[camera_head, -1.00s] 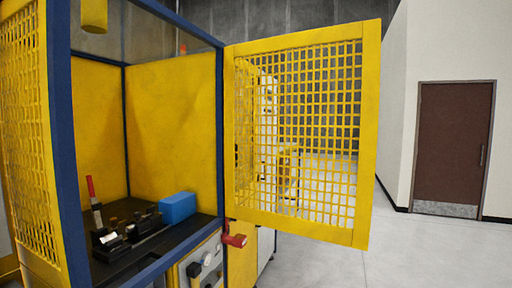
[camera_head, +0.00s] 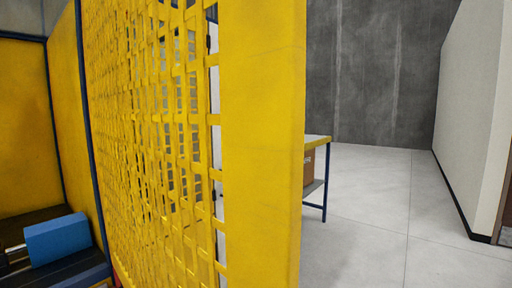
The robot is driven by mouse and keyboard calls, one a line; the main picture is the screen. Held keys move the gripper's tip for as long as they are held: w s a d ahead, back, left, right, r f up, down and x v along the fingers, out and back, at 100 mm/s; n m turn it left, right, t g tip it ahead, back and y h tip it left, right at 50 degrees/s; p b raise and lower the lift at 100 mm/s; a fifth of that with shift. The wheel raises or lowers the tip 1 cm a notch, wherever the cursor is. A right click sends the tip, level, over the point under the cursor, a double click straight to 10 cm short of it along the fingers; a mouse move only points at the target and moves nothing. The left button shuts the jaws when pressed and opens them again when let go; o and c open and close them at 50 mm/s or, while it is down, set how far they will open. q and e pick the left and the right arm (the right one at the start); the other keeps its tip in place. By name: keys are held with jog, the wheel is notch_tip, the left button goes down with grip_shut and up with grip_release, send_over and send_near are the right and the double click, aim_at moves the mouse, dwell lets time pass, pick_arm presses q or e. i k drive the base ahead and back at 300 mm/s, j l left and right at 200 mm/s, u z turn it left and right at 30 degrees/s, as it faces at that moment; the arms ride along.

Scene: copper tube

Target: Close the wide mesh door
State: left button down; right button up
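The wide yellow mesh door (camera_head: 258,150) stands open and fills the middle of the head view, very close, its solid edge frame nearest to me. Its mesh runs back to the left toward the blue post (camera_head: 92,150) of the yellow enclosure (camera_head: 30,125). The enclosure's inside shows at the far left. Neither of my grippers is in view, so I cannot see any contact with the door.
A blue block (camera_head: 58,239) rests on dark equipment inside the enclosure. Behind the door stands a blue-legged table (camera_head: 325,180) with a brown box (camera_head: 308,170). Open grey floor (camera_head: 370,240) lies to the right, bounded by a white wall (camera_head: 475,110).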

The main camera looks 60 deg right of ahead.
aim_at(261, 59)
jog(key=k+l, duration=0.1)
jog(key=l, duration=0.3)
jog(key=l+z, duration=0.1)
jog(key=l, duration=0.3)
jog(key=k+l, duration=0.15)
jog(key=l, duration=0.3)
